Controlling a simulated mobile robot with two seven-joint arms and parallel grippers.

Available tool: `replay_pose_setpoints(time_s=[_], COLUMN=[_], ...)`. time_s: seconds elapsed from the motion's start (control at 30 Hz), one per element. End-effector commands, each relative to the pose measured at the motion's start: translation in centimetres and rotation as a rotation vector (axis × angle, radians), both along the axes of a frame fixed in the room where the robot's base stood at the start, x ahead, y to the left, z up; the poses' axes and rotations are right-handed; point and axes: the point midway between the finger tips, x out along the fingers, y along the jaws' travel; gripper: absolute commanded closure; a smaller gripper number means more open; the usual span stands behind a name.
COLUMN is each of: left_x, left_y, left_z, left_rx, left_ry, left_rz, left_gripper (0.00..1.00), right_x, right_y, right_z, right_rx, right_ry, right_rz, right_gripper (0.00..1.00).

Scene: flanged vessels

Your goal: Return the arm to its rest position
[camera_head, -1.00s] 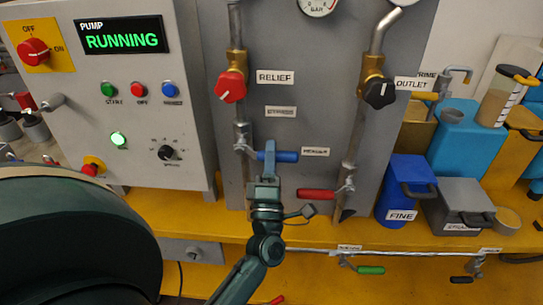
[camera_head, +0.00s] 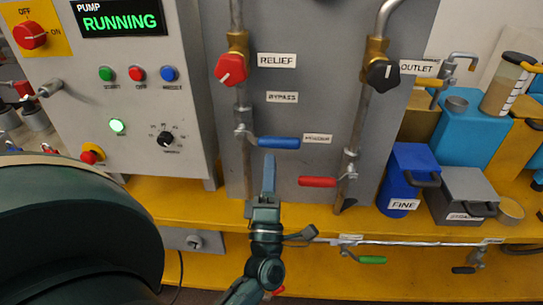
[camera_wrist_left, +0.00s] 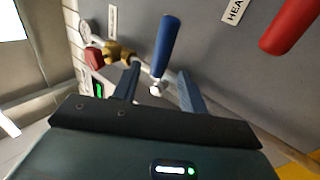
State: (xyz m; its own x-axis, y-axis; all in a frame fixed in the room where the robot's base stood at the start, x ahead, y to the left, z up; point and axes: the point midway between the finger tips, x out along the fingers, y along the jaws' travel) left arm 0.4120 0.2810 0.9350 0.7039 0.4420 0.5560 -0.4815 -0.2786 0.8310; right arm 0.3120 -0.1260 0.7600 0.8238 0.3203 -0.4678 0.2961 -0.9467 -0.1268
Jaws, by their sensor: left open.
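My left gripper (camera_head: 269,165) points up at the grey panel in the head view, on my dark green arm. Its fingers are open and empty, with the tips just below the blue lever handle (camera_head: 278,142). In the left wrist view the two fingers (camera_wrist_left: 160,88) stand apart, and the blue handle (camera_wrist_left: 167,45) shows beyond and between them. No contact with the handle is visible. The blue handle lies level, pointing right from its valve, beside the header label (camera_head: 317,138). My right gripper is not in view.
A red lever handle (camera_head: 317,182) sits lower right on the panel; red relief (camera_head: 230,69) and black outlet (camera_head: 382,74) knobs are above. The pump control box (camera_head: 130,100) stands left and reads RUNNING. A blue FINE canister (camera_head: 407,175) and grey box (camera_head: 462,192) stand right on the yellow bench.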

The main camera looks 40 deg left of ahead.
Motion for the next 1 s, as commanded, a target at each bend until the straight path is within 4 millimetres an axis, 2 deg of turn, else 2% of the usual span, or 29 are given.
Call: replay_pose_setpoints(time_s=[0.17, 0.73, 0.87, 0.93, 1.0], left_x=[-0.7, -0.5, 0.1, 0.2, -0.4], left_y=[-0.4, -0.9, -3.7, -6.2, -8.9], left_z=[-0.5, -0.4, -0.7, -1.6, -3.4], left_rx=[0.000, 0.027, 0.201, 0.369, 0.574], left_ry=[0.000, 0.028, 0.205, 0.363, 0.534], left_rz=[0.001, -0.013, -0.092, -0.163, -0.242], left_gripper=[0.57, 0.57, 0.57, 0.57, 0.57], right_x=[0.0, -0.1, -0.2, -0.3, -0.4], right_y=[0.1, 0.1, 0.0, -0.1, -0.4], right_z=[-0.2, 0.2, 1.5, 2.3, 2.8], right_rx=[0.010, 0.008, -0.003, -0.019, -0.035], right_ry=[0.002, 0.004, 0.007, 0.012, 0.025], right_rz=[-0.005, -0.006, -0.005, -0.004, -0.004], right_gripper=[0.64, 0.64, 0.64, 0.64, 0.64])
